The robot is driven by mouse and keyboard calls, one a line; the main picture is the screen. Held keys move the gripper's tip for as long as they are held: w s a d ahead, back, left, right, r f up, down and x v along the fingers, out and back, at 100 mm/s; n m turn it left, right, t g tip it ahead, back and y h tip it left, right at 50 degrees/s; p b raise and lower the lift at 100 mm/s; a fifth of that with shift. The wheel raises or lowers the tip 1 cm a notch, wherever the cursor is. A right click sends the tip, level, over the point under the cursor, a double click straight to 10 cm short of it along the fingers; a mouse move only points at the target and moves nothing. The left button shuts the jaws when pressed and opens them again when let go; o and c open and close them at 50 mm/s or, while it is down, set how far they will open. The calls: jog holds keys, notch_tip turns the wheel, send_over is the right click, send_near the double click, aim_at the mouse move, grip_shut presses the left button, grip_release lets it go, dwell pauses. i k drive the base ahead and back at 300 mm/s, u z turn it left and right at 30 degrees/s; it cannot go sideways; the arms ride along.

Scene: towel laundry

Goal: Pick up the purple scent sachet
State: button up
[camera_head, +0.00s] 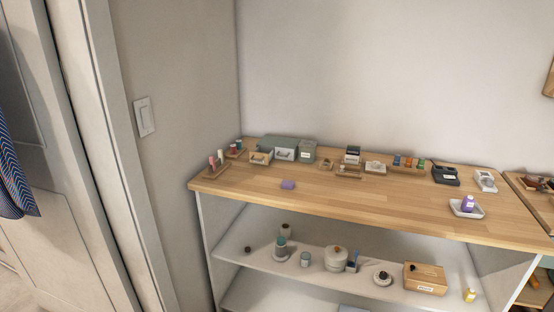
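A small flat purple block-like item (288,184), which looks like the purple scent sachet, lies on the wooden countertop (345,200), left of the middle and near the front edge. Nothing touches it. A second purple thing, a small bottle with a pale label (467,204), stands in a white dish (477,213) on the right of the counter. My gripper is not in view.
Small boxes (285,153), wooden holders and a dark device (445,175) line the counter's back. Reddish rolls (216,160) stand at its left end. The shelf below holds jars (336,259) and a wooden box (425,278). The counter between sachet and dish is clear.

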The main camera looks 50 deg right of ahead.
aim_at(289, 185)
jog(key=u, duration=1)
jog(key=k, duration=0.1)
jog(key=z, duration=2.55)
jog(key=k, duration=0.95)
jog(key=u, duration=0.15)
jog(key=i, duration=0.65)
